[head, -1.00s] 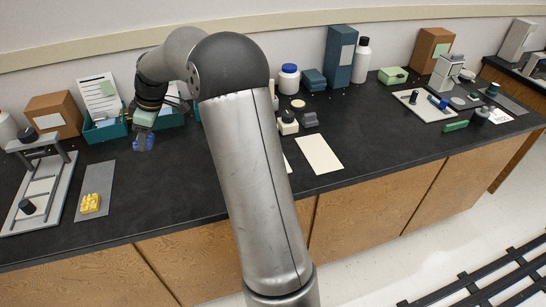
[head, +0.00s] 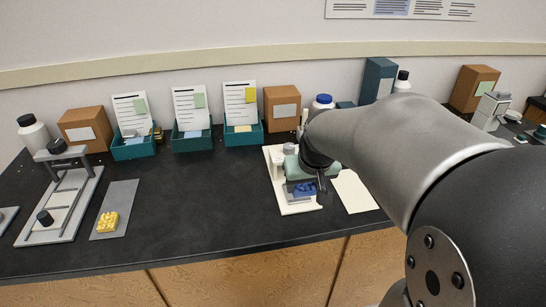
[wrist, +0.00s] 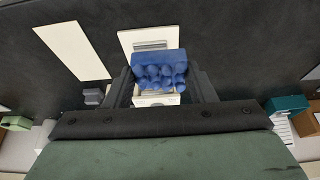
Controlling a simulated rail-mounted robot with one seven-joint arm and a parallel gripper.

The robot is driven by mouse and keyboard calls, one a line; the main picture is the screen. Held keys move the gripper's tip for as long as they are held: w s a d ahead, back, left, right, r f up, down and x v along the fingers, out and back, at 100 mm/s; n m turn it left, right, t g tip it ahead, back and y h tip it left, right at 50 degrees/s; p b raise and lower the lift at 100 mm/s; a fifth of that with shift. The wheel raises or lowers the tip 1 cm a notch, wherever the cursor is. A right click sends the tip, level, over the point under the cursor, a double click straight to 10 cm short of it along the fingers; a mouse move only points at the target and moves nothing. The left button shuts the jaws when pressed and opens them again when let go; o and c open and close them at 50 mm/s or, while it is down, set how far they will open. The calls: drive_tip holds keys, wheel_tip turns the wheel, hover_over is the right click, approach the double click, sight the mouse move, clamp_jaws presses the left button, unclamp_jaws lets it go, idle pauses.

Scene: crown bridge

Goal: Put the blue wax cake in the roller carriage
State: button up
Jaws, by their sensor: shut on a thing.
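The blue wax cake (head: 304,189) has a lumpy face and is held in my gripper (head: 306,182). In the wrist view the cake (wrist: 158,68) sits between the two fingers of my gripper (wrist: 160,85). It is above a cream-white device (head: 297,206) with a flat base, which also shows beneath it in the wrist view (wrist: 143,36). My gripper and the cake hide much of this device. I cannot tell whether the cake touches it, or whether it is the roller carriage. A railed grey stand (head: 62,205) with black knobs is at the far left.
A yellow cake (head: 107,221) lies on a grey mat (head: 122,195). Teal trays (head: 192,142) with cards and brown boxes (head: 86,130) line the wall. A cream sheet (head: 354,193) lies right of the device. The dark bench between mat and device is clear.

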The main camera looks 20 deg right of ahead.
drive_tip(key=w+d+f, duration=0.1)
drive_tip(key=w+f, duration=0.1)
drive_tip(key=w, duration=0.1)
drive_tip(key=w+d+f, duration=0.1)
drive_tip(key=w+f, duration=0.2)
drive_tip(key=w, duration=0.1)
drive_tip(key=w+d+f, duration=0.2)
drive_tip(key=w+f, duration=0.1)
drive_tip(key=shift+w+f+p, duration=0.25)
drive_tip(key=shift+w+p, duration=0.05)
drive_tip(key=shift+w, duration=0.05)
drive_tip(key=shift+w+d+f, duration=0.1)
drive_tip(key=shift+w+f, duration=0.05)
drive_tip(key=shift+f, duration=0.05)
drive_tip(key=shift+w+f, duration=0.1)
drive_tip(key=shift+f, duration=1.5)
drive_tip(key=shift+f, duration=0.2)
drive_tip(key=o, duration=1)
